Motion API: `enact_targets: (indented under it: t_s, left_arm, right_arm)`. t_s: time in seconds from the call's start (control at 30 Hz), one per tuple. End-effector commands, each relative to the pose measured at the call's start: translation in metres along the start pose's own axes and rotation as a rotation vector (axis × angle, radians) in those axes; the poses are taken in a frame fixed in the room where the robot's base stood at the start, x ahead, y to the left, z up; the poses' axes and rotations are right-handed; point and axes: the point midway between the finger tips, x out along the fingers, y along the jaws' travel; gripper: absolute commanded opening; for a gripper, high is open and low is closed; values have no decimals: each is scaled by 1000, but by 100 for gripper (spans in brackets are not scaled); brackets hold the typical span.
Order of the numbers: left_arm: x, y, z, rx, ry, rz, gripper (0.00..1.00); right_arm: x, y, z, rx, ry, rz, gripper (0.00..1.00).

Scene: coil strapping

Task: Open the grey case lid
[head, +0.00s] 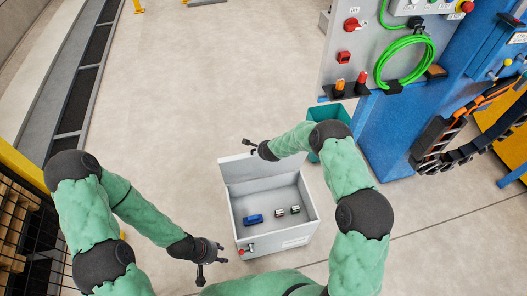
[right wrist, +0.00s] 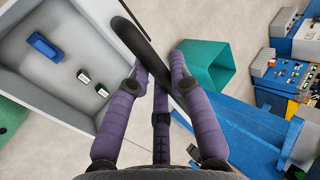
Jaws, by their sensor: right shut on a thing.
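The grey case (head: 302,231) stands on the floor in the middle of the head view, its inside in sight. Its lid (head: 241,170) stands raised at the back edge. My right gripper (head: 251,147) is at the lid's top edge. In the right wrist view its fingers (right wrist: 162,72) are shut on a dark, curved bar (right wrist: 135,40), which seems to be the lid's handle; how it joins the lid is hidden. My left gripper (head: 213,263) is empty, fingers apart, beside the case's front left corner. A red-tipped fitting (head: 243,251) sits on the case front.
Inside the case lie a blue block (head: 253,219) and two small black-and-white pieces (head: 287,211). A teal bin (head: 322,113) stands behind the right arm. A blue machine with a control panel (head: 338,75) stands at the right. Floor left of the case is clear.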

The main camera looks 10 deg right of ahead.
Motion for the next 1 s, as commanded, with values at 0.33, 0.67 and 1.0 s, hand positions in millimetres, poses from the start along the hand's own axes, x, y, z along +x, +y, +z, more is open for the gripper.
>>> enact_targets:
  t_s: [0.33, 0.67, 1.0]
  left_arm:
    - [-1, 0, 0, 0, -1, 0, 40]
    - [-1, 0, 0, 0, -1, 0, 40]
    - [-1, 0, 0, 0, 0, 0, 40]
  right_arm:
    - [0, -6, -2, 0, 4, -8, 0]
    - [0, -5, -2, 1, 3, -6, 46]
    - [-6, -4, -1, 1, 2, -4, 46]
